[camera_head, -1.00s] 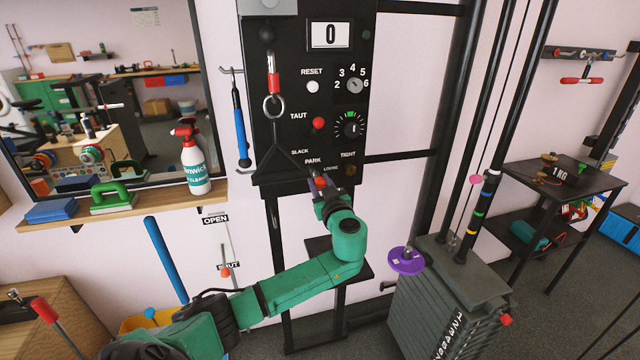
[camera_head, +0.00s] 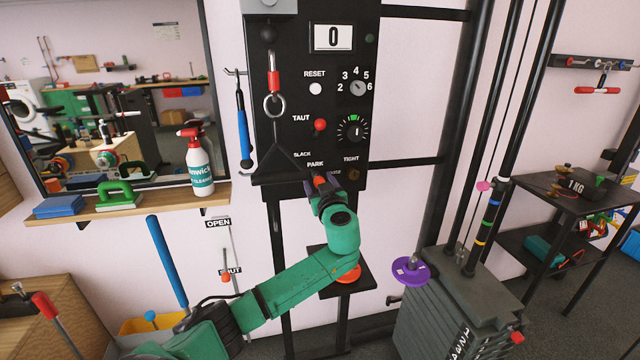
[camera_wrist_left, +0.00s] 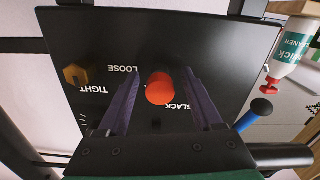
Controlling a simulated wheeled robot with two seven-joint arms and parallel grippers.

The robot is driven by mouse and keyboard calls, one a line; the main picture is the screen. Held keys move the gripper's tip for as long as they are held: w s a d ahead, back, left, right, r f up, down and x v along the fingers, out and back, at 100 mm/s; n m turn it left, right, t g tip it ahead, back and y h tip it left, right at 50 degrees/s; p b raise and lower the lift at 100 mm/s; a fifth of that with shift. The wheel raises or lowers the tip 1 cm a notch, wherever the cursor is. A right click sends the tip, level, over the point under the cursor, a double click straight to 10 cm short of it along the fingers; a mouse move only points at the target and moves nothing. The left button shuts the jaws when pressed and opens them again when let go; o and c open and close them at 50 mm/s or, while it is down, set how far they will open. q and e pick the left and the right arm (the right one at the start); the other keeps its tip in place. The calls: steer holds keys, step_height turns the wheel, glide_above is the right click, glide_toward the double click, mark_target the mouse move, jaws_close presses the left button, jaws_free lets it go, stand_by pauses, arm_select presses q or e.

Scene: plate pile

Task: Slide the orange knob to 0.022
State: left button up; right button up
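A round orange-red knob (camera_head: 320,180) is at the lower edge of the black panel (camera_head: 290,150), just under the word PARK. In the left wrist view the knob (camera_wrist_left: 160,88) lies between the two purple fingers of my left gripper (camera_wrist_left: 161,85). A narrow gap shows on each side of it, so the gripper is open around the knob and not closed on it. In the head view my left gripper (camera_head: 320,186) reaches up to the panel from below and partly covers the knob. A second orange knob (camera_head: 225,278) is on the OPEN/SHUT slider on the wall. My right gripper is not in view.
The panel has a display (camera_head: 333,37) reading 0, a red TAUT knob (camera_head: 320,125) and dials. A ring on a red clip (camera_head: 273,82) hangs to the left. An orange disc (camera_head: 348,273) lies on the stand below. The weight stack (camera_head: 450,300) is at right.

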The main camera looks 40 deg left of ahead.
arm_select(q)
steer(key=shift+s+d, duration=0.2)
steer(key=shift+d, duration=0.1)
steer(key=b+v, duration=0.3)
steer(key=v, duration=1.1)
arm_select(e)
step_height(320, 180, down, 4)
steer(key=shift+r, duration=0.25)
